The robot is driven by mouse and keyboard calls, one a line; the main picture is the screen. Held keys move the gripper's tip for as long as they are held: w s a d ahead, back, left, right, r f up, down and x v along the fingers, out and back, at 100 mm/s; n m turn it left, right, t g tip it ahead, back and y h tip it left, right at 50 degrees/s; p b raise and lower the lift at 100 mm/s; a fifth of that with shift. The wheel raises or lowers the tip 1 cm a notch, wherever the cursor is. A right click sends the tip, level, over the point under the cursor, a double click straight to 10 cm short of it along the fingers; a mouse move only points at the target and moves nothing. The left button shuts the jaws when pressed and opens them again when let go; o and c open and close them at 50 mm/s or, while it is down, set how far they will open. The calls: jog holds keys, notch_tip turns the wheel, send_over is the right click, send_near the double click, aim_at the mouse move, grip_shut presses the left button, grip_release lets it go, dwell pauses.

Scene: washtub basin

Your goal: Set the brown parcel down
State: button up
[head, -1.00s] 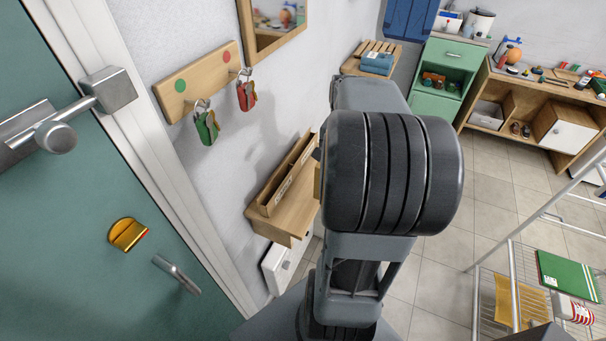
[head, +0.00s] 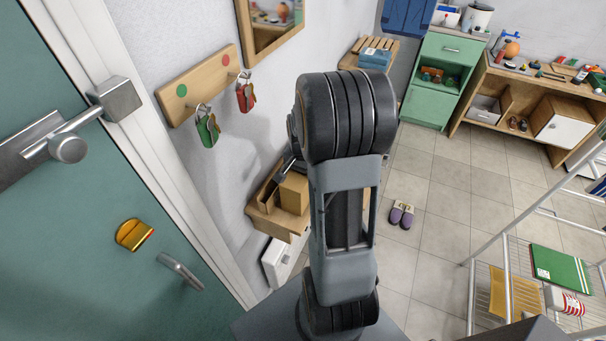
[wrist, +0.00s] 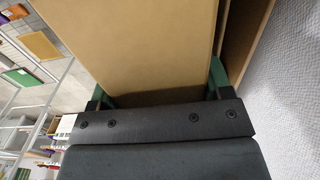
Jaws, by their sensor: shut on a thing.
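The brown parcel (head: 294,194) is a plain tan box at the wooden wall shelf (head: 276,228), on the right of the shelf's narrow compartment. It fills much of the wrist view (wrist: 140,42). My gripper (wrist: 157,90) is shut on the parcel, with a green finger at each side of it. In the head view my gripper (head: 288,168) is partly hidden behind my arm. The parcel is over the shelf top; I cannot tell whether its underside touches it. My arm hides the shelf's right part.
A long upright wooden divider (head: 268,188) stands on the shelf along the wall. Key hooks (head: 200,85) with red and green keys hang above. A green door (head: 90,240) is at left, a wire rack (head: 510,290) at right. Purple slippers (head: 401,214) lie on open floor.

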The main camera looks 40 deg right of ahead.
jog(key=shift+f, duration=0.2)
jog(key=shift+f, duration=0.1)
jog(key=shift+f, duration=0.15)
jog(key=o, duration=1.2)
